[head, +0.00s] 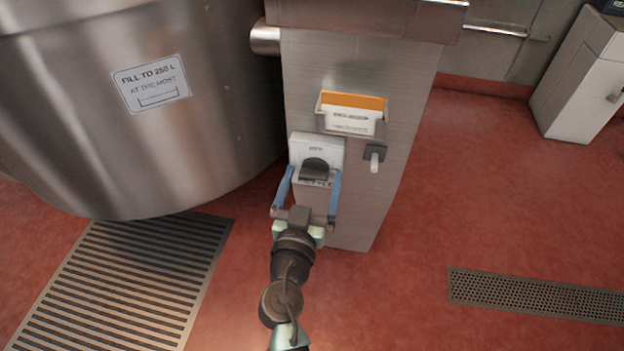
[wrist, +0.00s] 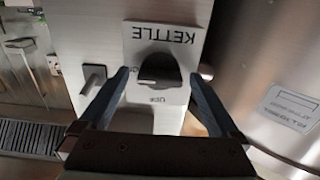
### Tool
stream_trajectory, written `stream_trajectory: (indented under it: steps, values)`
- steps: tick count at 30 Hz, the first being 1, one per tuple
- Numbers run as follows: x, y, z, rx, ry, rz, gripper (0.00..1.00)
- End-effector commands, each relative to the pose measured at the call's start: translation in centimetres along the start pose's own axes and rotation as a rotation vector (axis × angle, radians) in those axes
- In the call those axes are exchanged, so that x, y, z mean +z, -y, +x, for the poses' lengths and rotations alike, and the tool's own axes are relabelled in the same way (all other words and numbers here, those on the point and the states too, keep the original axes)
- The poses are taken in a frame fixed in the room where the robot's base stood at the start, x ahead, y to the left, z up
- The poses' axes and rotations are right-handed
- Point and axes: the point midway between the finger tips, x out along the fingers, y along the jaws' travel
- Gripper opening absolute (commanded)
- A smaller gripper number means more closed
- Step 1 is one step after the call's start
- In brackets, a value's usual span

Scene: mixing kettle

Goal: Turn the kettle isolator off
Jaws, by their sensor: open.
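The kettle isolator (head: 333,150) is a pale box on the side of the steel column, with a black rotary knob (head: 315,167). OFF is printed above the knob in the head view, and the label below it is partly hidden. In the wrist view, which is upside down, the knob (wrist: 159,70) shows with KETTLE above and OFF below.
A small switch with a pale lever (head: 375,158) sits right of the isolator, below a card holder (head: 350,115) with orange and white cards. The large steel kettle (head: 130,110) stands close on the left.

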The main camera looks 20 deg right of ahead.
Motion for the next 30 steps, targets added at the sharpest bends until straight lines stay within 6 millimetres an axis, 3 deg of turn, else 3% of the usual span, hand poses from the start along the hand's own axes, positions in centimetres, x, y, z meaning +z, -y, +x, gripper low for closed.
stream_trajectory:
  steps: [2, 16, 30]
  values:
    - [0.01, -0.01, -0.01, 0.000, 0.000, 0.000, 0.96]
    - [0.02, 0.00, -0.05, 0.000, 0.000, 0.000, 0.12]
    - [0.17, -0.04, -0.05, 0.001, 0.001, -0.124, 0.12]
